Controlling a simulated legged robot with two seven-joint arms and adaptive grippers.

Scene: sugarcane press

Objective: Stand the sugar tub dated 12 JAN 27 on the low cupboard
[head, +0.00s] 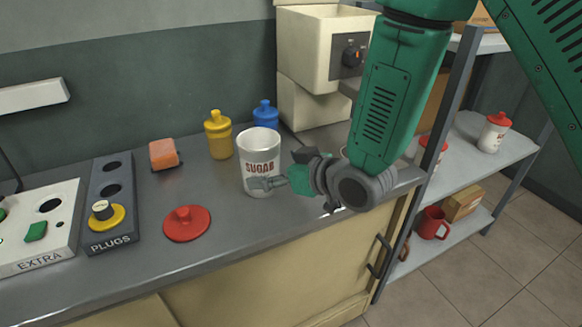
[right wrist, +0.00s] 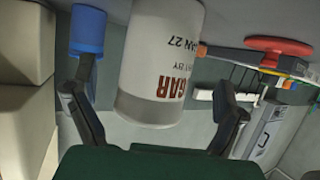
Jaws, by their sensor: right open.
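A white sugar tub (head: 260,150) without a lid stands upright on the grey-topped low cupboard (head: 225,215). Its red lettering reads SUGAR. In the right wrist view the tub (right wrist: 160,60) appears upside down, and its label shows "AN 27"; the day is not readable. My right gripper (head: 262,183) is open at the tub's right side, with one finger in front of it. In the right wrist view its two fingers stand apart on either side of the tub, with gaps. My left gripper is out of view.
A red lid (head: 187,223), an orange block (head: 163,154), a yellow bottle (head: 218,135) and a blue bottle (head: 265,114) are around the tub. A PLUGS panel (head: 108,190) lies left. A cream machine (head: 318,60) stands behind. Shelves at right hold a red-lidded tub (head: 494,132).

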